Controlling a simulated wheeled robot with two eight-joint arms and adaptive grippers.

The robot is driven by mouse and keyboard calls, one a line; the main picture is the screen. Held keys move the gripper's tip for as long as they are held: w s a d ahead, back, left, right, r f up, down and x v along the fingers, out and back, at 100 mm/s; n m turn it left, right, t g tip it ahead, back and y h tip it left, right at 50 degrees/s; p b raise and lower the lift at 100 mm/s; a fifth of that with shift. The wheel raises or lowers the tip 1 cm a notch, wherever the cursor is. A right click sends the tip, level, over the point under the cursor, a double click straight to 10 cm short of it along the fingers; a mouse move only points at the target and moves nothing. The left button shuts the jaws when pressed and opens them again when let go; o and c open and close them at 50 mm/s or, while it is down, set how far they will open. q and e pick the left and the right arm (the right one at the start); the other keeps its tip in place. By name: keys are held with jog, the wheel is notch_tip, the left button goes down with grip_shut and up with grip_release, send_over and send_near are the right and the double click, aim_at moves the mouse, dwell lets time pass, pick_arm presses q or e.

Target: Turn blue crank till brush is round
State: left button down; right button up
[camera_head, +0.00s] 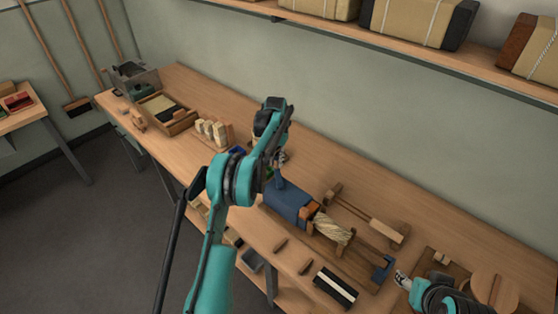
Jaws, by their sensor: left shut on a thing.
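My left gripper (280,159) is at the top end of the blue crank (280,183) and is shut on it; the arm hides part of the grip. The crank stands up at the far end of a dark blue housing (285,204) on the bench. A pale twisted bristle bundle, the brush (333,229), sticks out of the housing's near right end, past an orange-brown collar. The bundle looks ridged and bulging. My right gripper (403,281) is low at the right, apart from the crank; its fingers are too small to judge.
The bench (345,180) has a clear strip along the wall. A wooden frame (368,217) lies beside the brush. A dark striped block (335,288) lies at the front edge. Round wooden discs (495,290) are at the right, a wooden tray (166,113) at the left.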

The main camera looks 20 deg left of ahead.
pick_arm(q)
jog(key=shift+s+a+n, duration=0.2)
jog(key=shift+a+n, duration=0.05)
jog(key=shift+n, duration=0.05)
dwell(0.4)
jog(key=c, duration=1.4)
grip_release()
jog(key=shift+o, duration=0.2)
jog(key=shift+r, duration=0.1)
notch_tip(320, 180, up, 12)
